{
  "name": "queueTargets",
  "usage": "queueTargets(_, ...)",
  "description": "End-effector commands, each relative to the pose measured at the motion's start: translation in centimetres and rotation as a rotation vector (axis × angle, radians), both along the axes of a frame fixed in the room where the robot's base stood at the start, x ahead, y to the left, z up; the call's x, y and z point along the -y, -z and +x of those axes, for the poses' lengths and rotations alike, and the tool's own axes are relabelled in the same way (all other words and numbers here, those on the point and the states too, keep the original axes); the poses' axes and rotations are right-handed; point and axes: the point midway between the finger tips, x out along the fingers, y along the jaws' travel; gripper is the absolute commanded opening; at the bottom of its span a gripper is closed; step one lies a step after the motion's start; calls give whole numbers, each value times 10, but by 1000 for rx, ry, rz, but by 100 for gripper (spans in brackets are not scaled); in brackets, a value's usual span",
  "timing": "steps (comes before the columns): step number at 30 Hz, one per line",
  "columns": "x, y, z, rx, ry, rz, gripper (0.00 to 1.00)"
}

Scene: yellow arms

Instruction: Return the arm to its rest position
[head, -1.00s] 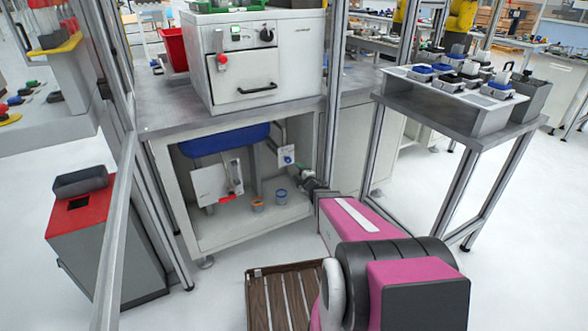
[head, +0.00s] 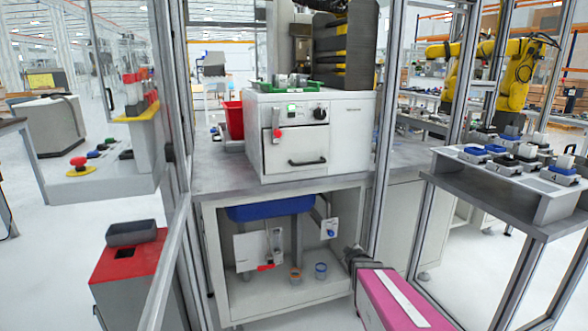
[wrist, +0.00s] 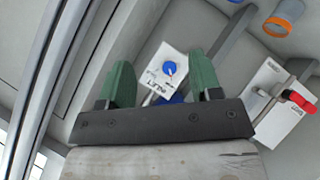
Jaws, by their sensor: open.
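My arm (head: 402,300) shows at the lower right of the head view as a pink link with a white stripe, reaching toward the open cabinet. In the head view, the dark arm end is beside the right edge of the cabinet opening and the fingertips cannot be made out. In the wrist view my gripper (wrist: 160,84) has two green fingers set apart with nothing held between them. Beyond the fingers is a white plate with a blue knob (wrist: 168,68), which also shows inside the cabinet in the head view (head: 331,228).
The open cabinet (head: 225,290) holds a blue basin (head: 270,206), a white panel with a red handle (head: 266,267), an orange cup (head: 295,275) and a blue cup (head: 320,271). A metal post (head: 385,150) stands beside my arm. A side table (head: 500,190) stands right.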

Motion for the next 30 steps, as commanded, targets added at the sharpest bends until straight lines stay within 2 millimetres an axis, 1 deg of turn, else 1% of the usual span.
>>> queueTargets(1,-1,-4,-17,-63,58,47,58)
queueTargets(5,-7,-5,-56,-245,214,174,58)
queueTargets(8,-15,-7,-91,-389,330,266,58)
queueTargets(12,-33,-15,-142,-592,477,379,58)
queueTargets(15,-46,-23,-173,-719,561,438,58)
queueTargets(18,-56,-29,-197,-816,620,474,58)
queueTargets(21,-62,-34,-211,-873,654,494,58)
queueTargets(23,-64,-36,-215,-892,664,499,58)
queueTargets(30,-64,-36,-215,-895,667,499,58)
